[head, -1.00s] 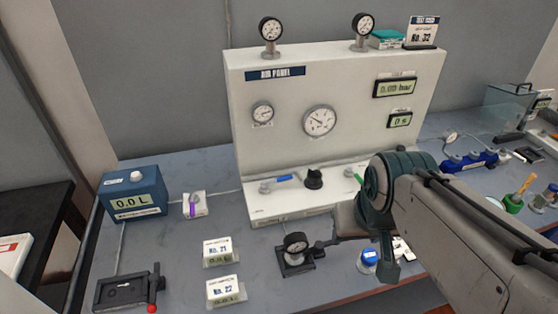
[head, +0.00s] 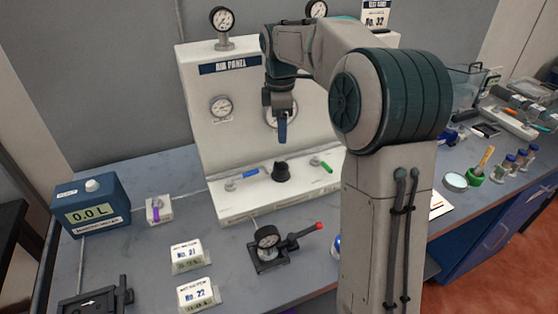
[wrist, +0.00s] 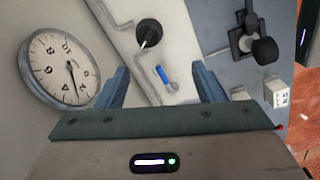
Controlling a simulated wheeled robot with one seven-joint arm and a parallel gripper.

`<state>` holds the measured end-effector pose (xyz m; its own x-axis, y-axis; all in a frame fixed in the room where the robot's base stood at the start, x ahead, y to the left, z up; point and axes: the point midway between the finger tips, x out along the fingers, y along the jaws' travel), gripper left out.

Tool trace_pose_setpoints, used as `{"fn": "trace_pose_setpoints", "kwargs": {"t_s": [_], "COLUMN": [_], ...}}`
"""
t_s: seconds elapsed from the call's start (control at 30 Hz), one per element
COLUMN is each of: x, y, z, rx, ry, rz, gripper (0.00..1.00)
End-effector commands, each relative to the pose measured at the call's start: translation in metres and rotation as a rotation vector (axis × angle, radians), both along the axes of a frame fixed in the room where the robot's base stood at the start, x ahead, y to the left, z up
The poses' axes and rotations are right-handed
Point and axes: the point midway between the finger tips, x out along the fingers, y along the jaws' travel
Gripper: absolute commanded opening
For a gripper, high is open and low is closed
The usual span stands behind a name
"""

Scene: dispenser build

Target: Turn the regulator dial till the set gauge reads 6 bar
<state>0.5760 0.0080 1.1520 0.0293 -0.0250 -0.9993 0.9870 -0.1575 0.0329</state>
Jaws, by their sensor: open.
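The black regulator dial (head: 281,172) stands on the sloped ledge of the white air panel (head: 200,150). It also shows at the top of the wrist view (wrist: 148,33). My gripper (head: 282,138) hangs fingers down above the dial, apart from it, in front of the large gauge (head: 270,112). In the wrist view its two blue fingers are spread with nothing between them (wrist: 162,85). A round gauge (wrist: 60,68) shows tilted at the left there; I cannot tell its reading. A smaller gauge (head: 220,107) sits on the panel's left. I cannot tell which is the set gauge.
A blue lever (head: 258,171) and a green lever (head: 325,166) flank the dial. A blue 0.0 L box (head: 92,208) is at left. My arm hides the panel's right side.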

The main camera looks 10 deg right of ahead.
Motion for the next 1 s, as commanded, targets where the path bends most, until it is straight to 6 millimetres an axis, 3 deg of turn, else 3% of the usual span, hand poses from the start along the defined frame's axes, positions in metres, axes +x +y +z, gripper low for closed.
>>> {"fn": "trace_pose_setpoints", "kwargs": {"t_s": [0.13,0.37,0.8,1.0], "x": [0.023,0.031,0.030,0.030], "y": [-0.004,-0.006,-0.006,-0.006], "z": [-0.012,-0.025,-0.111,-0.140], "rx": [0.016,0.023,0.024,0.024], "ry": [0.025,0.035,0.037,0.035], "rz": [0.111,0.162,0.160,0.159], "gripper": [0.63,0.63,0.63,0.63]}}
